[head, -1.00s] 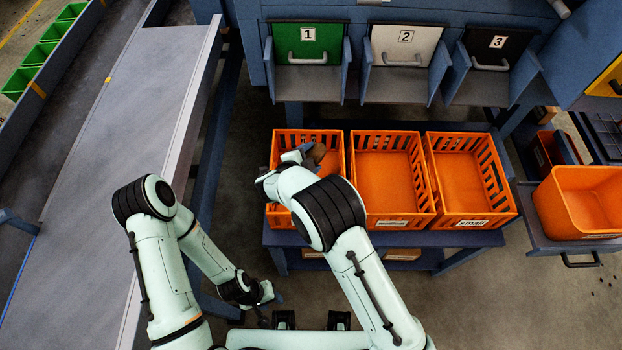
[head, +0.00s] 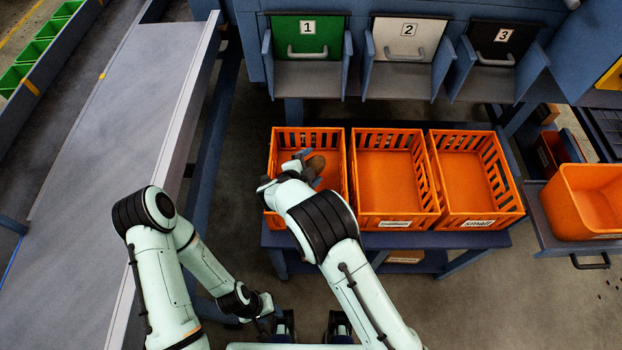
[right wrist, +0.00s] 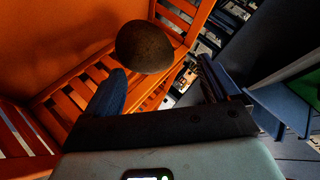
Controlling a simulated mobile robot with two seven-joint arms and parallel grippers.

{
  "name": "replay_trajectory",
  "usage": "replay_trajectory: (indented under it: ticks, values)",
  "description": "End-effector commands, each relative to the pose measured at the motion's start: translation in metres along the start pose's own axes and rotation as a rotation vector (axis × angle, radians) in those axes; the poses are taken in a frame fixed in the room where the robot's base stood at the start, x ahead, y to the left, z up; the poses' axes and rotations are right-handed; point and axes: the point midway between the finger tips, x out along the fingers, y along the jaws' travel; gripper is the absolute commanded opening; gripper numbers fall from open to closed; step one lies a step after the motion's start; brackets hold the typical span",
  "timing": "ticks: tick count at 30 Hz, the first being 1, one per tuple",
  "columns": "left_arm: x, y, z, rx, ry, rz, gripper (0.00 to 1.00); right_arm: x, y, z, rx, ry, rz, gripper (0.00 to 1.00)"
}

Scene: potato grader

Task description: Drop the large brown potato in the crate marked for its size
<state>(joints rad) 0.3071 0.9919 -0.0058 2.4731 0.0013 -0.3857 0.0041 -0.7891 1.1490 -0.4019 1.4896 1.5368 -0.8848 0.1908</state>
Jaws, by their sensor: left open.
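The large brown potato (head: 316,163) is at the left orange crate (head: 348,200), below its rim level in the head view. My right gripper (head: 306,170) reaches over this crate. In the right wrist view its blue fingers (right wrist: 160,80) are spread apart, and the potato (right wrist: 144,47) is just past the left fingertip, clear of the right one. I cannot tell whether it rests on anything. The left crate's label is hidden by my arm. The middle crate (head: 391,222) has an unreadable label; the right crate (head: 478,223) reads "small". My left gripper (head: 268,325) is low, away from the crates, empty.
The crates stand on a blue stand (head: 400,241). Behind them are three numbered chutes, green (head: 307,38), white (head: 408,40) and black (head: 498,40). A grey conveyor (head: 130,130) runs along the left. Another orange bin (head: 590,205) is at the right.

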Motion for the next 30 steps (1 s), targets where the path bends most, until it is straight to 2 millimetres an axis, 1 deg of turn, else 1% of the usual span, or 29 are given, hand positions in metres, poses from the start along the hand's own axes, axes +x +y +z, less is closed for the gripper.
replay_trajectory:
  ticks: [9, 11, 13, 17, 24, 27, 30]
  values:
    - [0.000, 0.000, 0.000, 0.000, 0.000, 0.000, 0.43, -0.001, 0.001, 0.000, -0.001, -0.001, 0.001, 0.96]
    - [0.000, 0.000, 0.000, 0.000, 0.000, 0.000, 0.43, -0.004, 0.000, 0.001, -0.001, -0.002, 0.001, 0.96]
    - [0.001, 0.000, 0.000, 0.000, 0.000, 0.000, 0.43, -0.011, 0.000, 0.001, 0.000, -0.003, 0.000, 0.96]
    - [0.002, -0.001, 0.000, 0.000, -0.001, 0.000, 0.43, -0.034, 0.000, 0.001, -0.001, -0.005, -0.001, 0.96]
    - [0.004, -0.002, 0.001, -0.001, -0.001, -0.001, 0.43, -0.089, 0.000, 0.001, 0.000, -0.004, -0.001, 0.96]
    - [0.004, -0.002, 0.001, -0.001, -0.002, -0.001, 0.43, -0.107, 0.000, 0.000, 0.000, -0.003, -0.002, 0.96]
    - [0.004, -0.002, 0.001, -0.001, -0.002, -0.001, 0.43, -0.121, 0.000, 0.001, 0.000, -0.002, -0.001, 0.96]
